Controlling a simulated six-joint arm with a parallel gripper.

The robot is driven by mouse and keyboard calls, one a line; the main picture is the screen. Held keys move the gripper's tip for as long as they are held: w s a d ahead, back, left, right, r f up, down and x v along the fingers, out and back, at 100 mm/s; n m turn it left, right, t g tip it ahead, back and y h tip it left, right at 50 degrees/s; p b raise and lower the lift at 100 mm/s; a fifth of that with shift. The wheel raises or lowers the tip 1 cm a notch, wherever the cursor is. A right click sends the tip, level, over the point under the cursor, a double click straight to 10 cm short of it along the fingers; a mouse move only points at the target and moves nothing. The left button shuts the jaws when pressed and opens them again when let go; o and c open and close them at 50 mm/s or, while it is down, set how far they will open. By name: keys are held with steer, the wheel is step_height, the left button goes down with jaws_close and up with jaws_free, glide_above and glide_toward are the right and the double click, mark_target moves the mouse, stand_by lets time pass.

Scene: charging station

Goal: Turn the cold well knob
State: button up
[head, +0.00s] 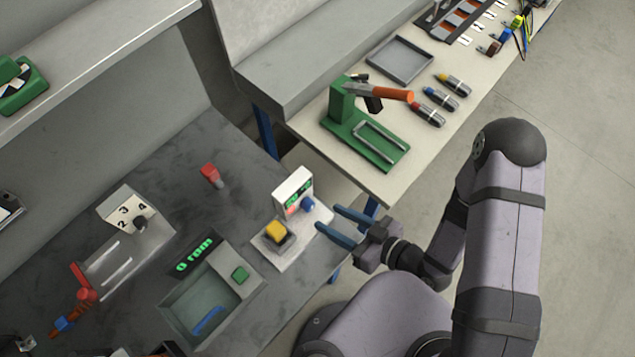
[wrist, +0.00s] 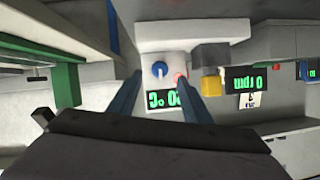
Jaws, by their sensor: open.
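The cold well knob appears to be the round blue knob (head: 307,204) on the front of a small white station with a green display (head: 293,186). In the wrist view the blue knob (wrist: 160,69) lies between my two fingers, toward the left one, with a red knob (wrist: 180,77) to its right. My gripper (head: 336,223) is open and empty, its blue fingers pointing at the station from the right. The fingers look apart from the blue knob in the head view. The wrist view (wrist: 162,100) shows the fingers framing the station's front and display.
A scale with a green display (head: 206,284) and a red-topped item (head: 211,175) stand to the left. A green press (head: 365,130) is on the bench behind. The grey table between them has free room.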

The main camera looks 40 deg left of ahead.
mark_target(312, 208)
steer(key=shift+b+x, duration=0.7)
steer(key=shift+x, duration=2.25)
steer(key=c, duration=1.1)
